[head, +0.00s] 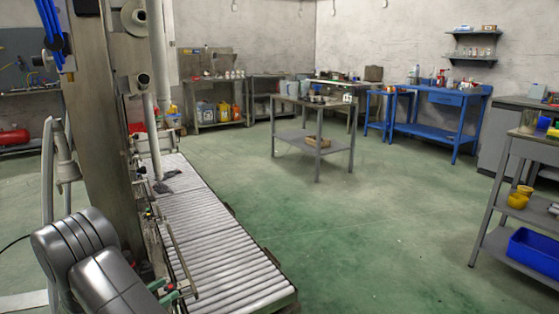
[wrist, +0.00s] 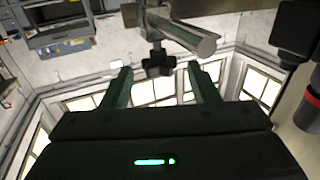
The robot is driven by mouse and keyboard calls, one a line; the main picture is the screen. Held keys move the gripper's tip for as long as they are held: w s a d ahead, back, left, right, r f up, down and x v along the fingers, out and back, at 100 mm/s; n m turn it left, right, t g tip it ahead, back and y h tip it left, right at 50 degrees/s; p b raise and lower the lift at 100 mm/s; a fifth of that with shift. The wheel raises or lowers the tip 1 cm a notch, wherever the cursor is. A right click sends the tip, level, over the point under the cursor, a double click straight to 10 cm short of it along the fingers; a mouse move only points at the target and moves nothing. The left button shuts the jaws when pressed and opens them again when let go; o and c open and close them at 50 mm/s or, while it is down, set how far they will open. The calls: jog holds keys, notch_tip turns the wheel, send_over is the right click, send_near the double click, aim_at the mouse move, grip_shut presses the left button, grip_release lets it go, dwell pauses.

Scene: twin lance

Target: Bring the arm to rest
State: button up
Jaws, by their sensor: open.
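My gripper (wrist: 160,85) shows in the wrist view with its two dark green fingers spread apart. It is open and nothing is between the fingers. A green light glows on its dark body. Beyond the fingertips are a metal bar (wrist: 185,32) and a dark star-shaped knob (wrist: 158,65); I cannot tell how far they are from the fingers. In the head view my grey arm links are at the lower left, and the gripper is not clearly visible there.
A roller conveyor (head: 225,255) runs along the left beside a tall column (head: 105,150). A grey table (head: 317,105) stands mid-room, with blue workbenches (head: 435,130) behind it. A shelf rack with a blue bin (head: 532,252) is at the right. The green floor (head: 370,235) between is clear.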

jog(key=p+v, duration=0.2)
jog(key=v, duration=0.9)
jog(key=b+x, duration=0.3)
jog(key=x, duration=1.1)
jog(key=shift+f, duration=0.1)
jog(key=shift+s+a+n+t+y+b, duration=0.1)
jog(key=shift+s+n+t+y+b, duration=0.1)
jog(key=shift+n+t+y+b, duration=0.8)
jog(key=n+t+y+b, duration=0.1)
jog(key=n+y, duration=0.1)
jog(key=y, duration=0.1)
jog(key=n+y+b, duration=0.1)
jog(key=y, duration=0.2)
jog(key=shift+n+t, duration=0.4)
jog(key=n+y+b, duration=0.1)
jog(key=n+y, duration=0.1)
jog(key=y, duration=0.2)
jog(key=n+y+b, duration=0.1)
jog(key=n+y, duration=0.2)
jog(key=y, duration=0.1)
jog(key=shift+w+n+g+y+p, duration=0.1)
jog(key=shift+n+g+y+p, duration=0.3)
jog(key=shift+n+g+y, duration=0.7)
jog(key=shift+n+g+y+p, duration=0.5)
jog(key=shift+n+y, duration=0.7)
jog(key=shift+y, duration=0.8)
jog(key=shift+n+g+y+p, duration=1.7)
jog(key=shift+g+y+p, duration=0.1)
jog(key=shift+g+y, duration=0.25)
